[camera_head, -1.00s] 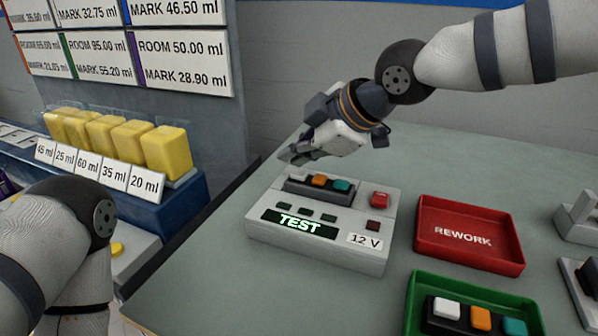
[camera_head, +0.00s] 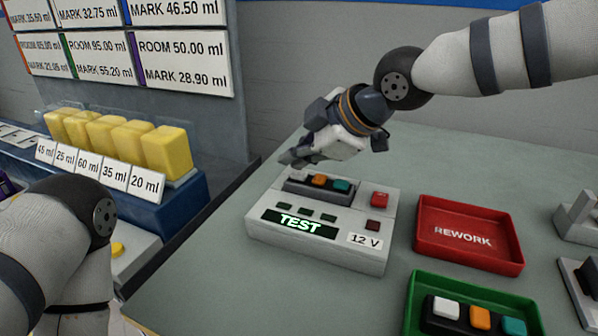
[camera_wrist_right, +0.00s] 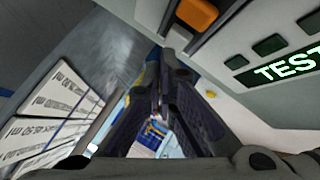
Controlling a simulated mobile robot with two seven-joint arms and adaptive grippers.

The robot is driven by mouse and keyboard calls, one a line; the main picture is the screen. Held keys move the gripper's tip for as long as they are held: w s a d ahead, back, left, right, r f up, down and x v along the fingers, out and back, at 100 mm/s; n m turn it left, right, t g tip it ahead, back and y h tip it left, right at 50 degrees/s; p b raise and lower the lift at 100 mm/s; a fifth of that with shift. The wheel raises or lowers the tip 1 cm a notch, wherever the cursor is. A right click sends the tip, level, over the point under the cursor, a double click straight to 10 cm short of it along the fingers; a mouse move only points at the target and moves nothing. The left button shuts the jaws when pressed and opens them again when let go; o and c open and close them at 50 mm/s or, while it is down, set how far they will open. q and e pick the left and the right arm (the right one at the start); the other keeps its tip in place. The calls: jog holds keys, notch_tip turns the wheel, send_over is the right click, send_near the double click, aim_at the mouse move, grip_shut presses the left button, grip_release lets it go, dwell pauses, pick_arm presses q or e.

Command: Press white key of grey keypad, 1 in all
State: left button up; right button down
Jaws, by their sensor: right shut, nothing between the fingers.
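A grey keypad (camera_head: 318,190) with white, orange and teal keys sits in the top of a light grey test unit (camera_head: 262,240). Its white key (camera_head: 299,174) shows just below my right gripper (camera_head: 287,158), which is shut and empty. The fingertips look slightly above and behind that key, with a small gap.
The unit has a lit "TEST" display (camera_head: 299,224) and a red button (camera_head: 380,199). A red "REWORK" tray (camera_head: 428,250) stands to its right. A green tray (camera_head: 412,300) holds another three-key keypad. Yellow blocks (camera_head: 166,150) stand on the left rack.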

aim_at(297, 175)
jog(key=shift+f, duration=0.65)
dwell(0.8)
jog(key=shift+r, duration=0.95)
jog(key=shift+r+p, duration=0.3)
jog(key=shift+r, duration=2.2)
